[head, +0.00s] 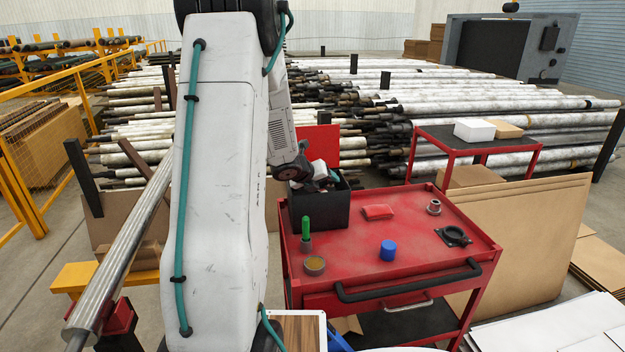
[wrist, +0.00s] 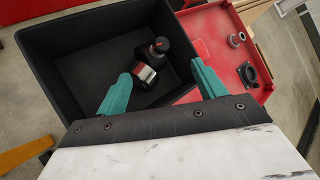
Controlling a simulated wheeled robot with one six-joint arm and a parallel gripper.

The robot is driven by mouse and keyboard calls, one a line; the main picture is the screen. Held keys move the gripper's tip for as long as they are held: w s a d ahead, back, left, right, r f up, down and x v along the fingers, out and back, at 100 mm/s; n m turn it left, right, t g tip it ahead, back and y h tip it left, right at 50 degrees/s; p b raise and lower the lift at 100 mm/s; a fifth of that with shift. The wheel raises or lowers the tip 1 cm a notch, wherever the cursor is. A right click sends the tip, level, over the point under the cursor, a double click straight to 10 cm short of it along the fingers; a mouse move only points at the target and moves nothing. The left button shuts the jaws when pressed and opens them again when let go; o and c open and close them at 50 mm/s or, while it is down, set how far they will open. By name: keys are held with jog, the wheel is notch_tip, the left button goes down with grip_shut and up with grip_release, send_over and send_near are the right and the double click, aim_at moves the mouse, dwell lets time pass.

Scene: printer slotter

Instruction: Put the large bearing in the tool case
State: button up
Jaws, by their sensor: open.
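A black flanged piece with a round centre (head: 453,236), which looks like the large bearing, lies on the red cart top at the right. It also shows in the wrist view (wrist: 248,74). A smaller silver ring (head: 433,207) stands behind it. The open-topped black box (head: 321,208), seemingly the tool case, is at the cart's back left. In the wrist view its rim (wrist: 62,32) surrounds a dark interior. A black and silver cylindrical object (wrist: 158,62) is inside. My gripper (wrist: 161,72) is open over the box, its teal fingers apart with no contact visible.
The red cart top (head: 350,255) also carries a red packet (head: 377,211), a blue cap (head: 388,250), a green-handled item (head: 306,229) and a small round tin (head: 315,265). A black handle (head: 408,282) runs along its front. Cardboard sheets (head: 525,255) lean at the right.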

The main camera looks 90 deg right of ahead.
jog(key=v, duration=1.2)
jog(key=w+a+r+m+t, duration=0.1)
jog(key=w+a+r+m, duration=0.25)
jog(key=w, duration=0.45)
jog(key=w+a+r+m+t, duration=0.1)
jog(key=w+a+r+m, duration=0.1)
jog(key=w+a, duration=0.35)
jog(key=w+a+r+m+t, duration=0.25)
jog(key=w+a+m, duration=0.35)
jog(key=w+a, duration=0.6)
jog(key=a+m+t+y, duration=0.3)
jog(key=a+m+y, duration=0.3)
jog(key=a, duration=2.6)
jog(key=shift+w+r+y, duration=0.2)
jog(key=shift+w+y, duration=0.1)
jog(key=shift+y, duration=0.6)
